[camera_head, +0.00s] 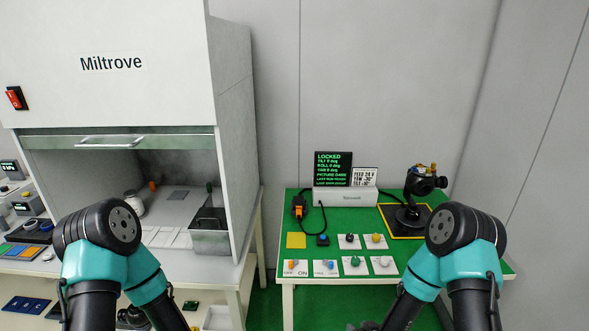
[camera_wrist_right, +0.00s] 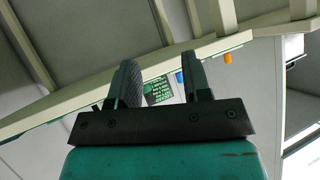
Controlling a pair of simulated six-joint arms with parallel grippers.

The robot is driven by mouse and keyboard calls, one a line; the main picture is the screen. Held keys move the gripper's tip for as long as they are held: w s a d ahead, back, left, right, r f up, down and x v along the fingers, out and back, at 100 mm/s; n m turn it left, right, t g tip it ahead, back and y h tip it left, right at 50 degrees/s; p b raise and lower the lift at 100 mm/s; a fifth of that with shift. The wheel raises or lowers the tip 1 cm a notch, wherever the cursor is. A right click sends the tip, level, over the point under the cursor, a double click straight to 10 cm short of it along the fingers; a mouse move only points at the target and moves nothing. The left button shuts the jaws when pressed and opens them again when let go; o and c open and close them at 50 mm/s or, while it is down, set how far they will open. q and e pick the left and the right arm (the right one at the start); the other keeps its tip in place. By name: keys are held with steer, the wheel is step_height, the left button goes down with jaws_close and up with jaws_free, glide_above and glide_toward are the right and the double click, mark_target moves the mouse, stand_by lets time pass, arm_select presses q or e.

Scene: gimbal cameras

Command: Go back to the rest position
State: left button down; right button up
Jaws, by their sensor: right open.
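My right gripper shows in the right wrist view (camera_wrist_right: 160,76), its two dark fingers spread apart with nothing between them. In the head view a dark part of it (camera_head: 368,325) just shows at the bottom edge, in front of the green-topped table. My left arm (camera_head: 105,245) is bent at the lower left of the head view, and its gripper is not visible. My right arm (camera_head: 460,245) is bent at the lower right. Both arms are in front of the furniture.
A green-topped table (camera_head: 330,262) holds a gimbal camera (camera_head: 426,180), a screen reading LOCKED (camera_head: 333,168) and several knobs on white plates. A hood marked Miltrove (camera_head: 110,100) stands at left on a pale bench (camera_head: 215,275). A gap separates bench and table.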

steer(key=s+d+f+m+g, duration=0.1)
steer(key=s+f+m+g, duration=0.1)
steer(key=s+g, duration=0.3)
steer(key=s+d+f+m+g, duration=0.1)
steer(key=s+g, duration=0.4)
steer(key=s, duration=0.7)
steer(key=shift+s+f+m, duration=0.3)
steer(key=shift+f+m, duration=0.1)
steer(key=shift+f, duration=0.5)
steer(key=shift+d+h, duration=0.1)
steer(key=shift+h, duration=0.2)
